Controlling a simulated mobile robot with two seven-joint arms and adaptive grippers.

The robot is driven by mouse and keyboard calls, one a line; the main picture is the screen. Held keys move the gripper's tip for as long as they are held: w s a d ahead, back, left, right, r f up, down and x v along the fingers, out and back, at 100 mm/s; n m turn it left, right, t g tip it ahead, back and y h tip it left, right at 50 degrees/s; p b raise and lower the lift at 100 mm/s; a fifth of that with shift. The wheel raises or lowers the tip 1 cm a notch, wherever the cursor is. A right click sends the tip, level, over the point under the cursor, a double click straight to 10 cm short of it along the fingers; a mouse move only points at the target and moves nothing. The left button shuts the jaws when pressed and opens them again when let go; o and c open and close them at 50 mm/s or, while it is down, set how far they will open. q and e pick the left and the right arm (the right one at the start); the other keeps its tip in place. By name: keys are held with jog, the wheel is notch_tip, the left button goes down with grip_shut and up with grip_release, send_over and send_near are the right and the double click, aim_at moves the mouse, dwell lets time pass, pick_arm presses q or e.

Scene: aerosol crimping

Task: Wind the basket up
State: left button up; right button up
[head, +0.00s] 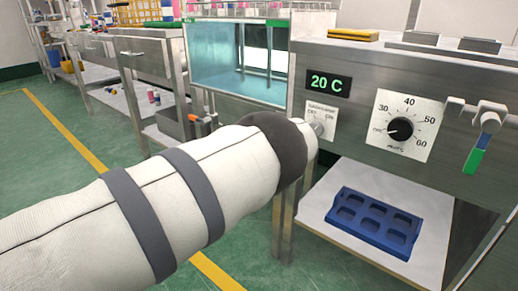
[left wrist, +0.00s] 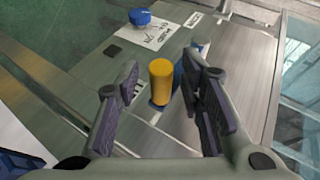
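In the left wrist view a yellow cylinder (left wrist: 161,82), seemingly a handle, stands between the two dark fingers of my left gripper (left wrist: 160,68). The fingers are open, with a gap on each side of it. A blue part shows just behind the cylinder. In the head view my left arm reaches across to the steel panel beside the glass-fronted tank (head: 225,60); its gripper and the yellow handle are hidden there. I cannot clearly make out the basket. My right gripper is in neither view.
A blue knob (left wrist: 139,17) and a white label (left wrist: 145,36) lie beyond the fingers on the panel. The bench carries a 20 C display (head: 328,83), a dial (head: 400,128) and a valve (head: 490,118). A blue tray (head: 375,220) sits on the lower shelf.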

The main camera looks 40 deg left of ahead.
pick_arm(q)
jog(key=shift+s+a+f, duration=0.1)
jog(key=shift+a+f, duration=0.1)
jog(key=shift+f, duration=0.1)
jog(key=shift+d+r, duration=0.1)
jog(key=shift+d, duration=0.05)
jog(key=v, duration=1.2)
